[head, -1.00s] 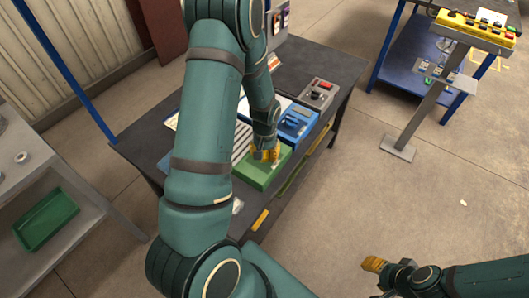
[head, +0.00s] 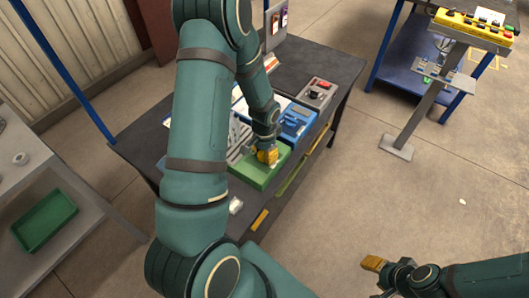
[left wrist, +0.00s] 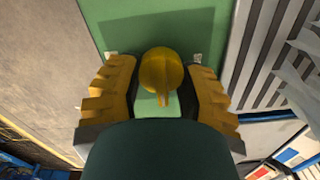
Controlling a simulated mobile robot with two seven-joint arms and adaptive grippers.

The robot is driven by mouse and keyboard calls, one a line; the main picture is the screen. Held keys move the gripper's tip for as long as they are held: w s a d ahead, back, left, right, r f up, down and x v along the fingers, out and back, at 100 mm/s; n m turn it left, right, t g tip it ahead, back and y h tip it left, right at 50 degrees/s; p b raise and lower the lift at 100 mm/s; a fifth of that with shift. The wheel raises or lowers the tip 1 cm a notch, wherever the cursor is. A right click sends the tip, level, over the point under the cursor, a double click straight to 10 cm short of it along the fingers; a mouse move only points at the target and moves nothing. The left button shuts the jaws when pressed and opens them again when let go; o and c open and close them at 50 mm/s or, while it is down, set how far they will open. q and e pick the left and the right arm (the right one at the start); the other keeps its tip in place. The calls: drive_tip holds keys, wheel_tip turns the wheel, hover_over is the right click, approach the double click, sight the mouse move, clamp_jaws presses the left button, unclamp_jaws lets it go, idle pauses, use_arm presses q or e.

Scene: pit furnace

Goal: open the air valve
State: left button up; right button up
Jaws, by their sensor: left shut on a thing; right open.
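The air valve appears as a yellow knob with a narrow pointer (left wrist: 160,70) on a green box (left wrist: 145,18) in the left wrist view. The green box (head: 252,174) also shows on the dark bench in the head view. My left gripper (head: 267,156) reaches down onto this box, with its yellow fingers on both sides of the knob, and is shut on it. The fingers hide the knob in the head view. My right gripper (head: 374,263) is open and empty, low at the right above the floor, far from the bench.
On the dark bench (head: 325,67), a blue box (head: 298,120) and a grey box with a red part (head: 318,93) stand beyond the green box. A yellow control panel on a post (head: 470,28) stands back right. A green tray (head: 45,220) lies at left.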

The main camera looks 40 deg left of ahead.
use_arm(q)
drive_tip(key=shift+s+f, duration=0.1)
drive_tip(key=o, duration=1.2)
drive_tip(key=shift+r, duration=0.5)
wheel_tip(320, 180, up, 11)
drive_tip(key=shift+d, duration=0.1)
